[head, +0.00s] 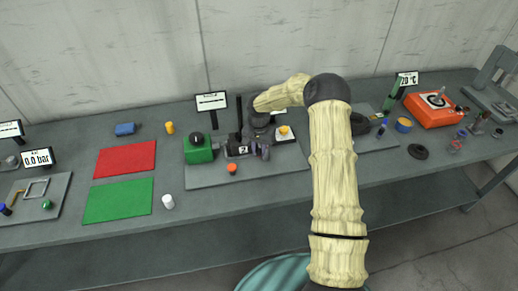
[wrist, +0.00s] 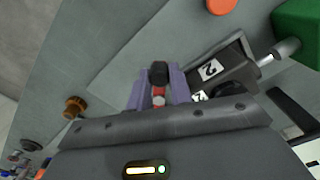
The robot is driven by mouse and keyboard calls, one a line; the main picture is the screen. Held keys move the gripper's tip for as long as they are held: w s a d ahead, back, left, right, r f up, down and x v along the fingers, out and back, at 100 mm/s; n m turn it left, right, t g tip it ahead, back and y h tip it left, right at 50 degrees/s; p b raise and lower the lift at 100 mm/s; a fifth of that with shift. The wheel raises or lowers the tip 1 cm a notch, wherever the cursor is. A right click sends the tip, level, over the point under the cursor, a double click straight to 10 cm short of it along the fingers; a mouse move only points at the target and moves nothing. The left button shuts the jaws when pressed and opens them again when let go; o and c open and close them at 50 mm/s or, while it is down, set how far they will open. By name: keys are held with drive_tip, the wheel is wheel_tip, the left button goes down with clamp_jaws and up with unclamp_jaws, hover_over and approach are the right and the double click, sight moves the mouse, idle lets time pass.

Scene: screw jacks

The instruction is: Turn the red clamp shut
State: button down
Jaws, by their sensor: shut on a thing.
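The red clamp shows in the wrist view as a short red piece (wrist: 158,92) with a black end (wrist: 158,73), between my purple fingers. My gripper (wrist: 158,88) is shut on it, with one finger on each side. In the head view my gripper (head: 260,150) is low over the grey base plate, to the right of a dark metal part. The clamp is hidden there behind my gripper and arm. A dark metal part with a "2" label (wrist: 210,70) lies just beside my fingers. The clamp's lower parts are hidden by my gripper body.
A green block (head: 198,153) with a black knob stands left of the clamp. An orange-red disc (head: 232,168) lies on the plate's front. A sign (head: 211,102) stands behind. Red (head: 125,159) and green (head: 118,201) mats lie left; an orange case (head: 433,109) is far right.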

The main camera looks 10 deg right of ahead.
drive_tip(key=n, duration=0.1)
drive_tip(key=d+n+b, duration=0.1)
drive_tip(key=shift+s+n, duration=0.35)
drive_tip(key=shift+n, duration=0.05)
drive_tip(key=w+d+n, duration=0.1)
drive_tip(key=d+n, duration=0.5)
drive_tip(key=n, duration=0.9)
drive_tip(key=shift+d+r+b, duration=0.15)
drive_tip(key=shift+d+b, duration=0.1)
drive_tip(key=shift+b, duration=0.2)
drive_tip(key=c, duration=1.3)
unclamp_jaws()
drive_tip(key=shift+o, duration=0.2)
